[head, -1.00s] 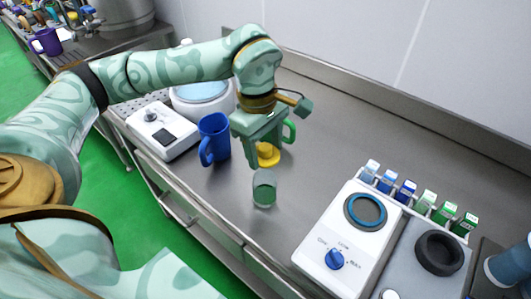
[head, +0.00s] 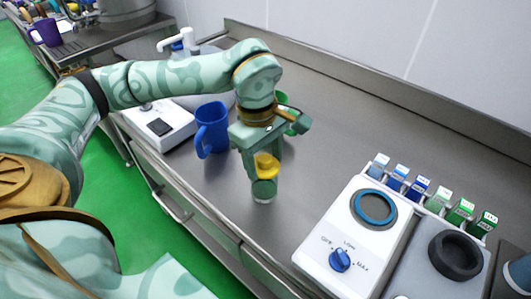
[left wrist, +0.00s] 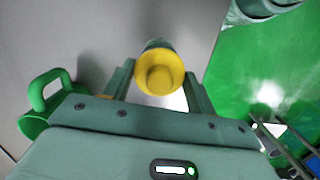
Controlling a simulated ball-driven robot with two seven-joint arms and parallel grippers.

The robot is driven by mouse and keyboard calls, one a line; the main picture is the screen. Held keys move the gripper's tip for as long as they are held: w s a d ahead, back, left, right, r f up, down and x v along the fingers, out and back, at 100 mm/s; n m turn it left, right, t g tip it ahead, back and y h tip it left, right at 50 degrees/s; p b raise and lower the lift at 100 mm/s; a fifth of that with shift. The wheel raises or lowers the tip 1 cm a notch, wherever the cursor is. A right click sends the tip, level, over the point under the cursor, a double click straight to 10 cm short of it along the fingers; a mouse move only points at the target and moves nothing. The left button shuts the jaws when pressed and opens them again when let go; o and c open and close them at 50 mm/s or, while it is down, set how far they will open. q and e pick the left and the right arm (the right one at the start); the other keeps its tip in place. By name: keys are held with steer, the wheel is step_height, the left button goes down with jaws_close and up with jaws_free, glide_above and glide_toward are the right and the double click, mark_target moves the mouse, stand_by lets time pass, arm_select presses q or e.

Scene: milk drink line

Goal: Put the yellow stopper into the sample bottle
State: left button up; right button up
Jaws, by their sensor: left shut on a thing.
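The yellow stopper (head: 267,166) is between the fingers of my left gripper (head: 262,172), which is shut on it. In the left wrist view the stopper (left wrist: 160,72) shows its round yellow face between the two fingers. The sample bottle (head: 264,190), small and clear with a dark green tint, stands on the steel counter directly below the stopper in the head view. A dark edge, probably the bottle (left wrist: 157,44), shows just past the stopper in the wrist view. I cannot tell whether stopper and bottle touch. My right gripper is not in view.
A blue mug (head: 212,130) stands left of the gripper and a green mug (left wrist: 45,108) is close beside it. A white hotplate with a blue knob (head: 340,260) and a row of small cartons (head: 420,187) are to the right. The counter (head: 350,130) behind is bare.

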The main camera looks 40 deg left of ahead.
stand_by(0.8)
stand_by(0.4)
arm_select(q)
steer(key=shift+r+p, duration=0.1)
steer(key=shift+p, duration=0.3)
steer(key=shift+f, duration=0.2)
stand_by(0.7)
steer(key=shift+p, duration=0.35)
stand_by(0.3)
steer(key=o, duration=1.6)
